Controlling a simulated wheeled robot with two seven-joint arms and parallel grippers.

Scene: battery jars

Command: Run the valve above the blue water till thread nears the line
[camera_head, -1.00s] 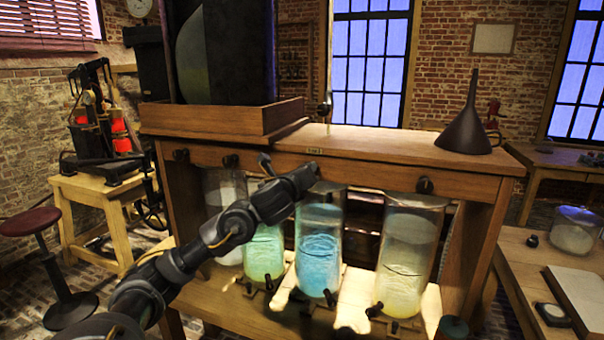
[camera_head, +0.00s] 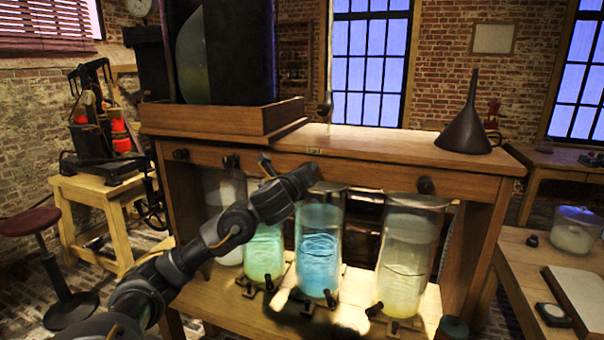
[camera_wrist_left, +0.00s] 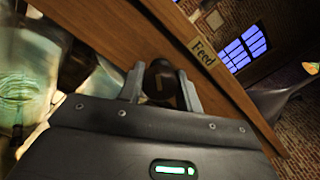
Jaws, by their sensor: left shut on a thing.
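The glass jar of blue water (camera_head: 319,262) stands on the lower shelf of the wooden stand, between a jar of green water (camera_head: 264,254) and a jar of pale yellow water (camera_head: 405,270). My left gripper (camera_head: 308,177) is at the stand's front rail above the blue jar. In the left wrist view its two fingers (camera_wrist_left: 160,78) close on the sides of a dark round valve knob (camera_wrist_left: 160,86), just beside a "Feed" plate (camera_wrist_left: 203,53). In the head view the gripper hides this knob. I cannot make out the thread or the line. My right gripper is out of view.
Other dark valve knobs (camera_head: 425,185) sit along the rail. A fourth jar (camera_head: 226,215) is partly behind my left arm. A dark funnel (camera_head: 466,128) stands on the stand's top at the right. A side table (camera_head: 540,262) is at the far right.

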